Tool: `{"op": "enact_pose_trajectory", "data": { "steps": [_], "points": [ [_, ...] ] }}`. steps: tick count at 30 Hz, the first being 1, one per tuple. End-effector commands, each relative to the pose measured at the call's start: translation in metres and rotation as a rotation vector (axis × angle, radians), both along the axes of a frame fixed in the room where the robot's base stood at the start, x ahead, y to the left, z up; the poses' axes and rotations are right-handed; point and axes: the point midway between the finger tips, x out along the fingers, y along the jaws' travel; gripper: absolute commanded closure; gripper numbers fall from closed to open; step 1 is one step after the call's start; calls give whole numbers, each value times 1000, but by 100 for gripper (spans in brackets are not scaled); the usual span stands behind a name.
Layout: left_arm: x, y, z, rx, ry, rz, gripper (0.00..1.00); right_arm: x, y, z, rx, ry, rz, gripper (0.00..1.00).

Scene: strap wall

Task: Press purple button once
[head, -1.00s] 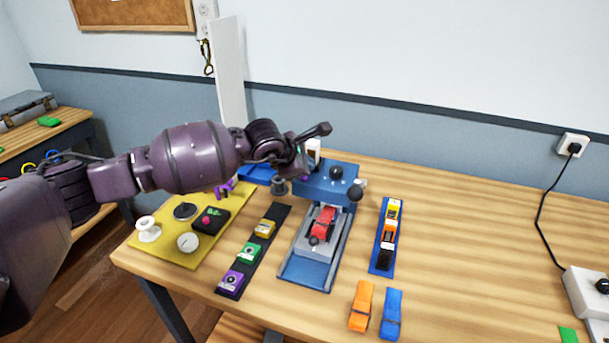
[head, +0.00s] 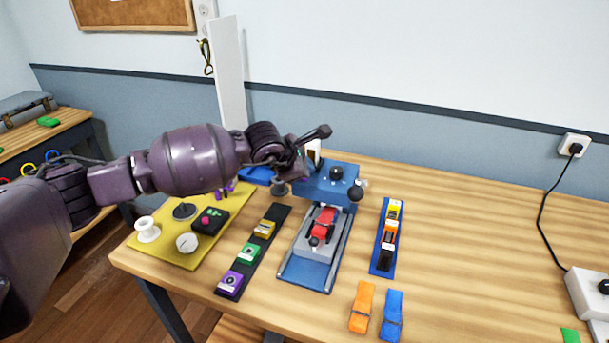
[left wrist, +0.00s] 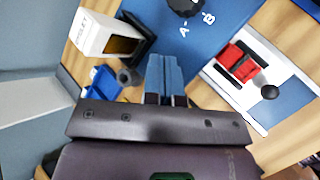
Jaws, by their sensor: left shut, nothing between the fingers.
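A purple button block (head: 230,282) sits at the near end of a dark strip on the table, with a round button on its top. A green block (head: 248,252) and a yellow block (head: 265,229) sit farther along the same strip. My left gripper (head: 298,170) is beside the blue machine (head: 328,180), well behind and to the right of the purple block. In the left wrist view its fingers (left wrist: 164,72) are shut and empty. The purple block is not seen in that view. My right gripper is not in view.
A yellow board (head: 185,255) with knobs and a black box (head: 210,221) lies left of the strip. The blue machine's red piece (head: 323,221) stands to the right. Orange (head: 361,306) and blue (head: 391,314) clips lie in front.

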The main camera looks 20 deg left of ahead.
Motion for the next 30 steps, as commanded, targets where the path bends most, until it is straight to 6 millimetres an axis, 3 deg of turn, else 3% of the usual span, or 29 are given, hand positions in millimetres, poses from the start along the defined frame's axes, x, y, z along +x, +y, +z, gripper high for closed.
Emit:
{"op": "enact_pose_trajectory", "data": {
  "steps": [16,30],
  "points": [
    [0,0,-4,0,2,-1,100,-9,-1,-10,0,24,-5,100],
    [0,0,14,0,0,0,100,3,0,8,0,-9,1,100]
  ]
}}
